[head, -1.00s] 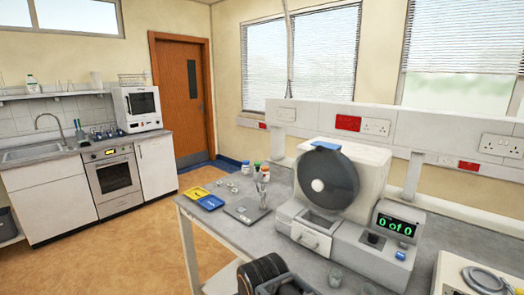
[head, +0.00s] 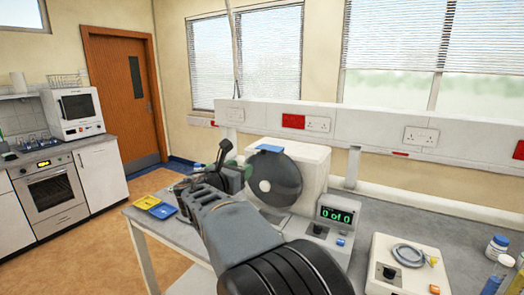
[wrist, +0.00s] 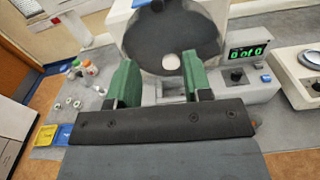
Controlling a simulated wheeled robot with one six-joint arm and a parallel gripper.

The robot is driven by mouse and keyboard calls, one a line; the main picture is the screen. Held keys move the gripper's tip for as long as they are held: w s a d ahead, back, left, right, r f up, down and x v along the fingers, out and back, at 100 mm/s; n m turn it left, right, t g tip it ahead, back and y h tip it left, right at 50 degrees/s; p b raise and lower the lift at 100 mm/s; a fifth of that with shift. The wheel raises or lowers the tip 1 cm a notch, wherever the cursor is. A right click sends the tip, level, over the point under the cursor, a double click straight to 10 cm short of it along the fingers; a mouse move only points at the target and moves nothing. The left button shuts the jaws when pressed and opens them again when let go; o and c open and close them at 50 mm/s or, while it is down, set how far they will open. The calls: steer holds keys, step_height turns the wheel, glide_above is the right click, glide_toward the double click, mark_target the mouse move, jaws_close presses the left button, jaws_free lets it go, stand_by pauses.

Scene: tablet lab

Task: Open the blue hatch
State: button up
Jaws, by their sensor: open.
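The blue hatch (head: 269,149) is a small flat blue piece on top of the white machine (head: 312,165), above its dark round drum (head: 275,182). It looks closed. In the wrist view only a sliver of the blue hatch (wrist: 141,3) shows at the top edge. My gripper (head: 236,167) is in front and to the left of the drum in the head view, apart from the hatch. In the wrist view my gripper (wrist: 160,68) has its green fingers spread with nothing between them, facing the lower drum. My arm hides the machine's lower left front.
A display reading "0 of 0" (head: 336,215) stands at the machine's right front. A balance-like device (head: 405,265) and bottles (head: 497,247) are farther right on the bench. Yellow (head: 147,202) and blue trays (head: 162,211) lie left. Small bottles (wrist: 90,67) stand left of the gripper.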

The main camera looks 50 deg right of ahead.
mark_target(263, 152)
steer(key=shift+n, duration=0.3)
steer(key=p+x, duration=0.1)
steer(key=x, duration=0.3)
steer(key=r+p+x, duration=0.1)
steer(key=x, duration=0.4)
steer(key=p+x, duration=0.1)
steer(key=x, duration=0.4)
steer(key=shift+w+r+p, duration=0.1)
steer(key=shift+r+p, duration=0.05)
steer(key=shift+p, duration=0.2)
jaws_close()
